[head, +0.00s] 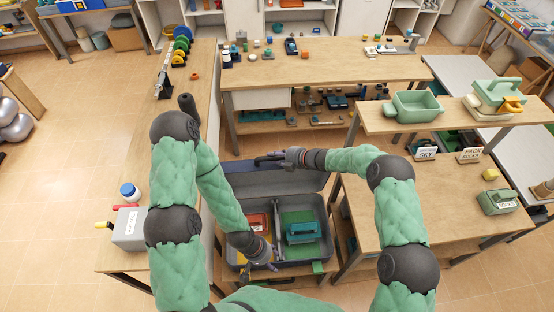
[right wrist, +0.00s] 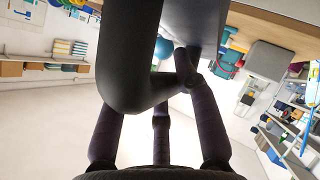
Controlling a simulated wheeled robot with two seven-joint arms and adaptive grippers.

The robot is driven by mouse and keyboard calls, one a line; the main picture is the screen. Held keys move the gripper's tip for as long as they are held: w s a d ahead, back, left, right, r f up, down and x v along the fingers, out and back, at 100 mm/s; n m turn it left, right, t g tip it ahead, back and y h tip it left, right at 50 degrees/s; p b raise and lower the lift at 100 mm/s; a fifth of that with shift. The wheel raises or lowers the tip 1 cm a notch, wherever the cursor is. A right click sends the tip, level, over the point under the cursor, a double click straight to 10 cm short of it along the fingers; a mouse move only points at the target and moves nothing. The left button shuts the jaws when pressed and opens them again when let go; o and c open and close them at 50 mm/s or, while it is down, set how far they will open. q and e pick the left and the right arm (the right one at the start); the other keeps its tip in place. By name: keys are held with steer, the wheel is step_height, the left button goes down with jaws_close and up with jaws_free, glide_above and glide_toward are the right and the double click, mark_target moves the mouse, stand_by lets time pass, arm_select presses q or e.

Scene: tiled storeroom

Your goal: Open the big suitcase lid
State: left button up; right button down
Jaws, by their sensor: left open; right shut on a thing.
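The big grey suitcase (head: 329,228) sits on a low wooden bench, its inside showing. Its grey lid (head: 290,183) stands raised at the back, tilted away from me. My right gripper (head: 272,159) is at the lid's far edge, shut on a dark curved handle (right wrist: 132,70), which fills much of the right wrist view. The lid's grey panel (right wrist: 192,25) shows beside it there. My left gripper (head: 268,266) is open, low over the front of the suitcase. Inside the suitcase lie a teal case (head: 301,232) on green and a red item (head: 256,222), partly hidden.
A wooden counter (head: 190,120) runs along the left, with a grey box (head: 129,230) near its front. A long table (head: 340,67) stands behind. A table at right (head: 385,215) and a raised shelf (head: 450,118) with green containers flank the suitcase.

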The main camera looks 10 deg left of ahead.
steer(key=shift+w+r, duration=0.1)
steer(key=c, duration=1.2)
jaws_free()
steer(key=shift+o, duration=0.2)
steer(key=v, duration=1.2)
